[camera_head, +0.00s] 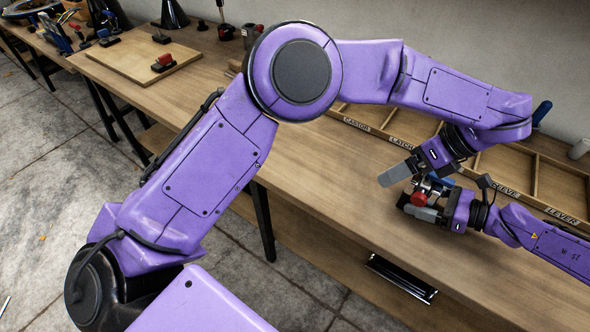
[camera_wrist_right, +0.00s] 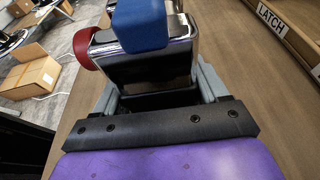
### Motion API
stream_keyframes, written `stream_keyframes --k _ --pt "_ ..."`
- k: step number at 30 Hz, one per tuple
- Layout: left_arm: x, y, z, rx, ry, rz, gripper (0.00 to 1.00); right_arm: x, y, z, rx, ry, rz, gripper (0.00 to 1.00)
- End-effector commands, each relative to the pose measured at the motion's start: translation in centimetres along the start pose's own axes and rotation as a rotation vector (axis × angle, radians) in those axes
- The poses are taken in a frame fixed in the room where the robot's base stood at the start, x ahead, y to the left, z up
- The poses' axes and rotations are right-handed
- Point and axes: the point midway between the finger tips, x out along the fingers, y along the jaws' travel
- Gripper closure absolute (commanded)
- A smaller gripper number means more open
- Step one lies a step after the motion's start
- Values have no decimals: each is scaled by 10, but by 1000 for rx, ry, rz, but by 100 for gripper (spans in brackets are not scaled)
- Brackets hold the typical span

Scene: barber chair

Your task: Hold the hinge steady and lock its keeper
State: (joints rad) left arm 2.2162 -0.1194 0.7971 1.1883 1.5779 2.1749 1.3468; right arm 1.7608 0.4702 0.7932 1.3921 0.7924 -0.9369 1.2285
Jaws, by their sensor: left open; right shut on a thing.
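The hinge is a dark block with chrome sides, seen in the right wrist view (camera_wrist_right: 140,68). A blue part (camera_wrist_right: 142,25) sits on its top and a round red knob (camera_wrist_right: 84,48) at its left side. In the head view the hinge is small and partly covered; its red part (camera_head: 419,198) shows between the grippers. My right gripper (camera_head: 424,206) is shut on the hinge, a grey finger on each side. My left gripper (camera_head: 402,174) is open just above the hinge, its grey fingers close to it; I cannot tell if they touch. I cannot tell which part is the keeper.
A divided wooden tray (camera_head: 392,125) with labels such as CASTOR, LATCH and LEVER runs along the back of the bench (camera_head: 330,185). A wooden board (camera_head: 136,60) with a red-topped piece (camera_head: 163,62) lies at the far left. The bench front is clear.

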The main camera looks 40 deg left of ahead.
Motion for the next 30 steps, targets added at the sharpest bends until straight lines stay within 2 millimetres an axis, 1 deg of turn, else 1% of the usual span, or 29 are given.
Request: stream_keyframes --k 1,4,9,14,18,24,27,30 --pt "7 9 -4 33 -32 28 12 0 0 1 0 -1 0 44" --pt "21 28 -10 98 -96 83 12 0 0 1 0 -1 0 44" --pt "56 48 -14 266 -171 188 12 0 0 1 -1 -1 0 44" --pt "87 70 -15 429 -230 294 12 0 0 1 -1 -1 0 44" --pt "115 90 -14 583 -268 397 12 0 0 1 -1 -1 0 44" --pt "150 121 -10 804 -304 549 12 0 0 1 -1 -1 0 44" --pt "165 138 -7 910 -313 627 12 0 0 1 -1 -1 0 44" --pt "176 151 -4 997 -317 690 12 0 0 1 -1 -1 0 44"
